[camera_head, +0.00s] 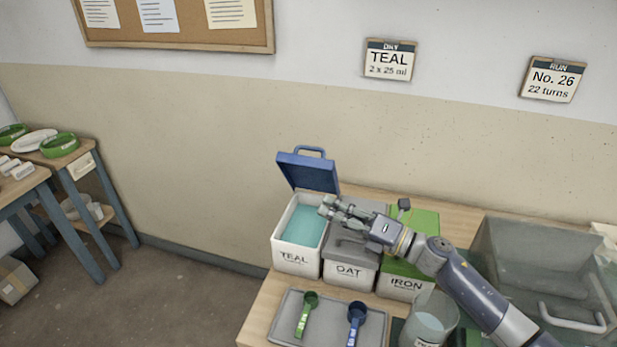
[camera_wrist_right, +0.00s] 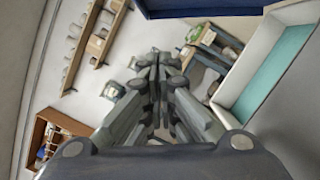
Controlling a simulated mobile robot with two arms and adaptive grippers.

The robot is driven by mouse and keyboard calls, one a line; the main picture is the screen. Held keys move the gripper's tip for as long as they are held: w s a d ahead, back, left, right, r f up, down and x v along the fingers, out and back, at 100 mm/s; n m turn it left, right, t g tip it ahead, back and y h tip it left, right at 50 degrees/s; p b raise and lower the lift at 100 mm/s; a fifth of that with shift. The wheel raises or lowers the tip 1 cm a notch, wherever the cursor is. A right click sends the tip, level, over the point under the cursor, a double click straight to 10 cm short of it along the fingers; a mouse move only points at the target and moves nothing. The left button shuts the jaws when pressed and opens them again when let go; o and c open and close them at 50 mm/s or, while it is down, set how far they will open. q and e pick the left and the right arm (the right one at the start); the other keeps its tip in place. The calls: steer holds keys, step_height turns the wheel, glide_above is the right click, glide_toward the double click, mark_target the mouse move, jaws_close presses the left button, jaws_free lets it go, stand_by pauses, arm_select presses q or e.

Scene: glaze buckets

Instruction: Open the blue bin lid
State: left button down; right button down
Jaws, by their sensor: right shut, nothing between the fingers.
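The blue lid (camera_head: 309,171) of the bin labelled TEAL stands raised and tilted back at the bin's rear, with its handle at the top. The white TEAL bin (camera_head: 297,262) is open and teal powder shows inside. My right gripper (camera_head: 325,207) is shut and empty, over the bin's right rim and apart from the lid. In the right wrist view, the right gripper's fingers (camera_wrist_right: 155,62) are together, with the bin's white wall (camera_wrist_right: 240,65) to the right and the blue lid (camera_wrist_right: 205,8) at the top. My left gripper is not in view.
The OAT bin (camera_head: 350,272) with a grey lid and the IRON bin (camera_head: 402,287) with a green lid stand to the right. A grey tray (camera_head: 280,325) in front holds a green scoop (camera_head: 307,315) and a blue scoop (camera_head: 355,322). A clear container (camera_head: 430,318) stands at front right.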

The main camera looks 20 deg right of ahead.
mark_target(316, 149)
steer(key=w+a+r+p, duration=0.1)
steer(key=w+a+r, duration=0.1)
steer(key=w, duration=0.6)
steer(key=shift+w+a+r, duration=0.25)
steer(key=shift+a+r, duration=0.15)
steer(key=shift+a, duration=0.05)
steer(key=w+d+r+m+p, duration=0.2)
steer(key=w+r+m+p, duration=0.1)
steer(key=w+d+r+m+h+p, duration=0.1)
steer(key=w+p, duration=0.1)
steer(key=shift+d+r, duration=0.2)
steer(key=shift+r, duration=0.1)
steer(key=w+d+m+g, duration=0.1)
steer(key=w+d+m, duration=0.2)
steer(key=w+m, duration=0.1)
steer(key=shift+w+d+r+h, duration=0.3)
steer(key=shift+w+r, duration=0.15)
steer(key=shift+w, duration=0.25)
